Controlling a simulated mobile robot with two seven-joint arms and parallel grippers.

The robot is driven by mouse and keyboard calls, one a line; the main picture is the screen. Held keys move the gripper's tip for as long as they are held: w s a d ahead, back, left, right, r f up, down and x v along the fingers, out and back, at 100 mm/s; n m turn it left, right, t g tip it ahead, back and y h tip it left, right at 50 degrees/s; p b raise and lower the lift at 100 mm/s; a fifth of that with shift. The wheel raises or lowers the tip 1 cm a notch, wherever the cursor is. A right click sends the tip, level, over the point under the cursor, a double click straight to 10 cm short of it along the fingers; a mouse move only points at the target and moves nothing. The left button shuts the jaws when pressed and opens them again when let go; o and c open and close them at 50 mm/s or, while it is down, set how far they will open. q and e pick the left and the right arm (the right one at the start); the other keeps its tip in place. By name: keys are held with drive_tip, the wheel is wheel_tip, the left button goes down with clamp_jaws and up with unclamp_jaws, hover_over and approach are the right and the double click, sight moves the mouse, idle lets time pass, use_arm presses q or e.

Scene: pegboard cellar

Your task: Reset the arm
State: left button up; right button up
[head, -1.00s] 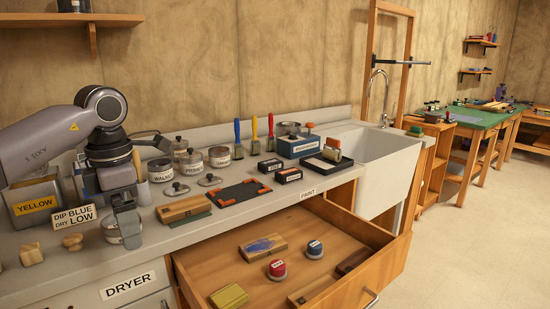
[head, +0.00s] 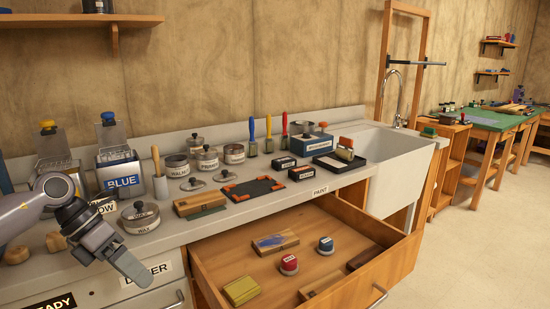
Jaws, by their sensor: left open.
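My left arm enters at the left edge of the head view. My left gripper (head: 136,270) is open, with nothing seen between its fingers. It hangs in front of the counter's (head: 75,268) front edge, near the wax tin (head: 140,218) and over the dryer label (head: 149,275), which it partly covers. My right gripper is not in view.
The blue tin (head: 120,175) stands behind the wax tin. A wooden block (head: 200,203), a dark mat (head: 254,188) and several jars and brushes stand on the counter. An open drawer (head: 225,243) juts out, holding blocks and two small round pots.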

use_arm(q)
drive_tip(key=s+d+f+n+t+h, duration=0.25)
drive_tip(key=d+f+n+h, duration=0.25)
drive_tip(key=d+h, duration=0.25)
drive_tip(key=s+a+f+n+t+y, duration=0.3)
drive_tip(key=s+a+f+n+y, duration=0.45)
drive_tip(key=f+n, duration=0.5)
drive_tip(key=s+a+f+n+t+y, duration=0.4)
drive_tip(key=s+a+f+n, duration=0.5)
drive_tip(key=n, duration=0.6)
drive_tip(key=s+d+f+n, duration=0.15)
drive_tip(key=d+n, duration=0.65)
drive_tip(key=d, duration=0.9)
drive_tip(key=shift+t+y, duration=0.25)
drive_tip(key=shift+y, duration=0.05)
drive_tip(key=r+p, duration=0.5)
drive_tip(key=p, duration=0.1)
drive_tip(key=shift+s+d+r, duration=0.1)
drive_tip(key=shift+d+r, duration=0.2)
drive_tip(key=shift+r, duration=0.1)
